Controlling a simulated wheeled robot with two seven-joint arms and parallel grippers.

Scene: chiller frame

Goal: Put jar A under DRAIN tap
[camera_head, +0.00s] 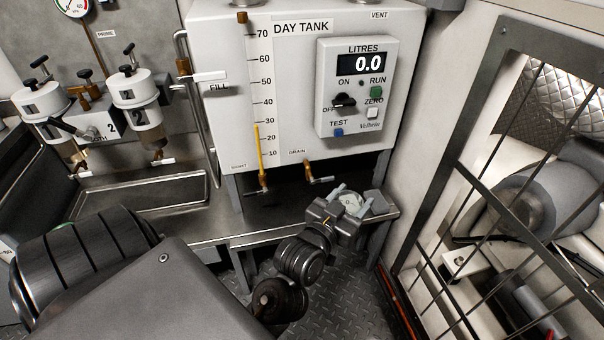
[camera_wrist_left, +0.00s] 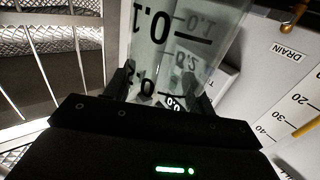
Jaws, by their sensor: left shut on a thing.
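A clear jar (camera_wrist_left: 180,50) with black graduation marks is between the fingers of my left gripper (camera_wrist_left: 160,88) in the wrist view. No letter A can be read on it. In the head view my left gripper (camera_head: 345,205) is shut around the pale jar (camera_head: 353,204), right of and nearer to me than the DRAIN tap (camera_head: 318,178). The jar is apart from the tap. The DRAIN tap (camera_wrist_left: 288,28) also shows in the wrist view beside its label. My right gripper is not in view.
The white day tank (camera_head: 260,110) carries a panel (camera_head: 366,85) reading 0.0 litres. A sight-gauge tap (camera_head: 264,183) hangs left of the DRAIN tap. A grey bench (camera_head: 225,232) runs below the tank. A barred guard (camera_head: 500,190) stands at right.

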